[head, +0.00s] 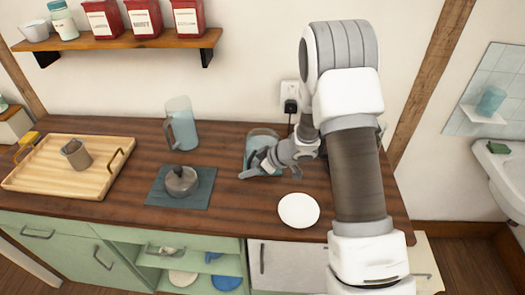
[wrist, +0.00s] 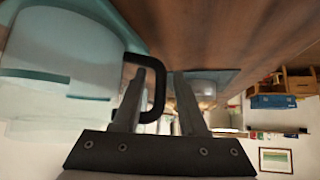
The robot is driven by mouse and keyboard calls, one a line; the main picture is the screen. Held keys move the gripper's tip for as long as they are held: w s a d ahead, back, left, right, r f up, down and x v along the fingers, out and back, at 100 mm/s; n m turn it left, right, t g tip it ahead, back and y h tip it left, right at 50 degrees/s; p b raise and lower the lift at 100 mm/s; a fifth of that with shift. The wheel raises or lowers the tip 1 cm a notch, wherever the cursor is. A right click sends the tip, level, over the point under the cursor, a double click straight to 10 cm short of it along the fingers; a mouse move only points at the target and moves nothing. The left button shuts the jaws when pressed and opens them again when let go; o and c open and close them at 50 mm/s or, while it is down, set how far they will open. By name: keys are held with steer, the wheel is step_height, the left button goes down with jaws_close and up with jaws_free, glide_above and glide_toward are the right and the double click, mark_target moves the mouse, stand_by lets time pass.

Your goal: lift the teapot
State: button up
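A bluish translucent vessel (head: 262,137), seemingly the teapot, stands on the dark wooden counter near the wall socket. My gripper (head: 251,173) is low at its front, partly covering it. In the wrist view the vessel (wrist: 60,50) fills the upper left, and its black handle (wrist: 158,92) reaches between my gripper's fingers (wrist: 160,74). The fingers are apart with a gap around the handle; I cannot tell whether one touches it. A grey lidded pot (head: 181,182) sits on a dark teal mat (head: 160,196) to the left, apart from my gripper.
A glass jug (head: 181,122) stands at the back. A white plate (head: 298,210) lies near the front edge. A wooden tray (head: 45,178) with a grey cup (head: 76,154) is at the far left. A shelf (head: 130,44) with tins hangs above. Bare counter lies between mat and plate.

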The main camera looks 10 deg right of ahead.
jaws_close()
stand_by(1.1)
steer(key=shift+r, duration=0.1)
